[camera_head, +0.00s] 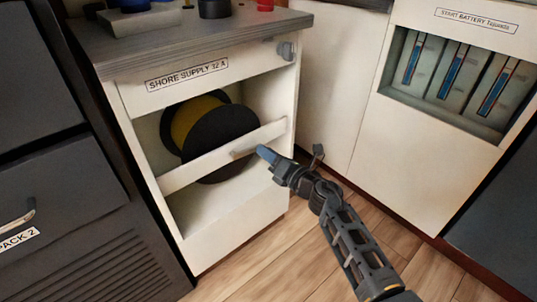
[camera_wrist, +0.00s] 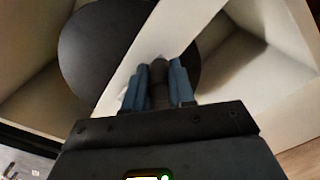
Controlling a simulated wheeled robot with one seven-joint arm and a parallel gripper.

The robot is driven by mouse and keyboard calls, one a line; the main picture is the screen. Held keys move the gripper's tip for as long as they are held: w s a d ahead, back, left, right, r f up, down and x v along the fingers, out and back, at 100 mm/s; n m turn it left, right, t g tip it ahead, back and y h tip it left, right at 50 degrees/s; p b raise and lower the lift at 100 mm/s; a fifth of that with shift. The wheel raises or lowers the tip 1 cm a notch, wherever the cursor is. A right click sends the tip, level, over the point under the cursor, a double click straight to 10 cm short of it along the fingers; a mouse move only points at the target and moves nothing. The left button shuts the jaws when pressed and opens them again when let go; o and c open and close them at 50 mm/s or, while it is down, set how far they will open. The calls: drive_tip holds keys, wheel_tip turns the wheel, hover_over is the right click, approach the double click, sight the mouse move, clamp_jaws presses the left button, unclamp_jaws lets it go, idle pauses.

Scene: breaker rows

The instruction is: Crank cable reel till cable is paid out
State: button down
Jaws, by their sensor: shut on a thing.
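The cable reel (camera_head: 222,139) sits in an open bay of the white cabinet labelled "SHORE SUPPLY 32 A". It has dark round flanges and a yellow wound middle (camera_head: 192,123). A pale bar (camera_head: 200,172) crosses in front of it. My gripper (camera_head: 262,152) is at the right part of this bar, in front of the reel. In the wrist view my gripper's blue fingers (camera_wrist: 159,82) are shut on a dark upright crank handle (camera_wrist: 159,90). The black reel flange (camera_wrist: 105,45) shows behind and left of the fingers. The handle's joint to the reel is hidden.
Blue, black and red items stand on the grey countertop (camera_head: 190,42) above. A grey knob (camera_head: 286,50) sticks out at the cabinet's upper right. A battery cabinet (camera_head: 420,115) stands at right, a dark drawer unit (camera_head: 60,190) at left. Wooden floor (camera_head: 270,262) is clear in front.

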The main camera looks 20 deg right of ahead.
drive_tip(key=c, duration=0.9)
unclamp_jaws()
drive_tip(key=shift+c, duration=0.2)
drive_tip(key=p+v, duration=0.2)
drive_tip(key=v, duration=0.6)
drive_tip(key=shift+p, duration=0.4)
